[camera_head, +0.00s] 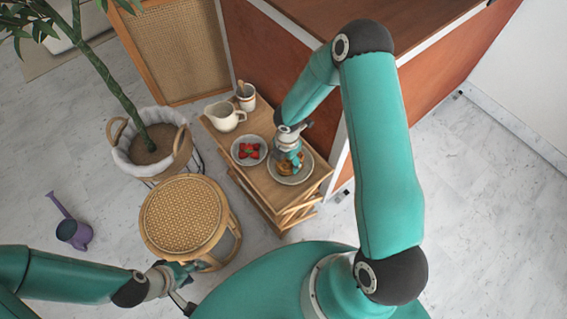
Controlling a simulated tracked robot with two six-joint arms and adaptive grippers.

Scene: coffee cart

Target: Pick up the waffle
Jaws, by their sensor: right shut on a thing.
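The waffle (285,170) is a golden-brown piece on a round pale plate (292,181) at the near right end of the wooden cart. My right gripper (292,162) reaches down over the plate from above and is shut on the waffle, partly covering it. I cannot tell whether the waffle is lifted clear of the plate. My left gripper (188,285) is low in the picture, below the rattan stool and away from the cart. Its fingers are small and partly hidden, so its opening is unclear.
The wooden cart (262,187) also holds a bowl (238,160) with red strawberries, a white pitcher (225,116) and a cup (246,98). Reddish panels stand behind the cart.

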